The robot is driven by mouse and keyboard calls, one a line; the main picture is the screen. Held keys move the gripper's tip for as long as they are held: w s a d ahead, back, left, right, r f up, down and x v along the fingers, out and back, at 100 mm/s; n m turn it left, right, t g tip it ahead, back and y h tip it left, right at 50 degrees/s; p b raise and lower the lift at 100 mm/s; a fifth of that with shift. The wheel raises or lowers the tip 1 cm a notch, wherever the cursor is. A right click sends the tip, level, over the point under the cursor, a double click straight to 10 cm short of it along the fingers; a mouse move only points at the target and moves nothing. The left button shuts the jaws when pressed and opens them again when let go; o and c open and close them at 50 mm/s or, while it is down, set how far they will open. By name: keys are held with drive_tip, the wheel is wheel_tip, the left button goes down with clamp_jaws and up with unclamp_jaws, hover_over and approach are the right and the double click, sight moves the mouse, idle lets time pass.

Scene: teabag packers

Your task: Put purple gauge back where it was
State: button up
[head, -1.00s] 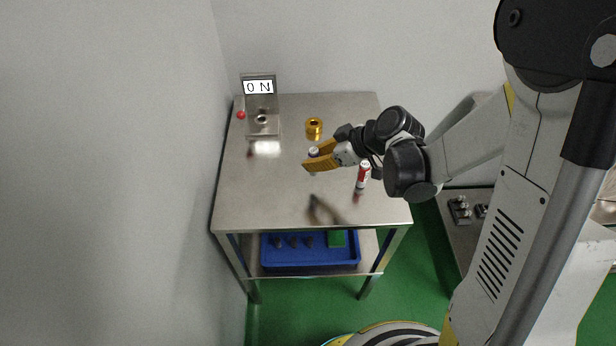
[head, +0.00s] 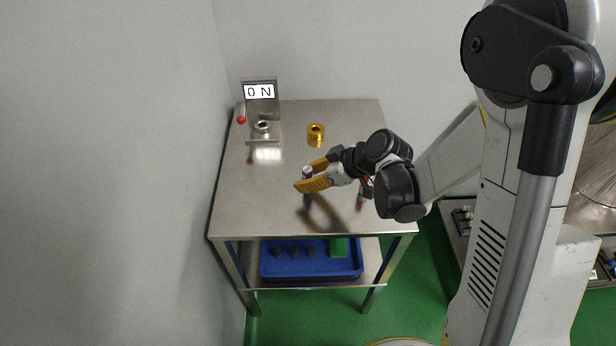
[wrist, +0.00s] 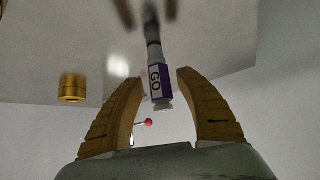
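The purple gauge (wrist: 160,85), marked GO, is upright between the two fingers of my gripper (wrist: 161,78) in the wrist view. A narrow gap shows on each side of it, so the fingers look open around it. Its grey lower end meets its mirror image in the shiny table, so it appears to stand on the table. In the head view the gauge (head: 307,173) shows its pale top between the orange fingertips of my gripper (head: 308,176). Its lower part is partly hidden by the near finger.
A red gauge (head: 361,201) stands right of my gripper, partly hidden by my arm. A force stand (head: 262,112) reading 0 N, with a red knob (head: 241,120), is at the back left. The table's left front (head: 250,205) is clear.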

drive_tip(key=shift+r, duration=0.25)
drive_tip(key=p+v, duration=0.5)
drive_tip(key=v, duration=0.7)
drive_tip(key=s+d+r+m+t+h, duration=0.2)
drive_tip(key=s+d+r+m+h, duration=0.5)
drive_tip(key=s+r+m, duration=0.4)
drive_tip(key=shift+s+d+r+m+h, duration=0.3)
drive_tip(key=shift+s+d+r, duration=0.3)
drive_tip(key=shift+s, duration=0.55)
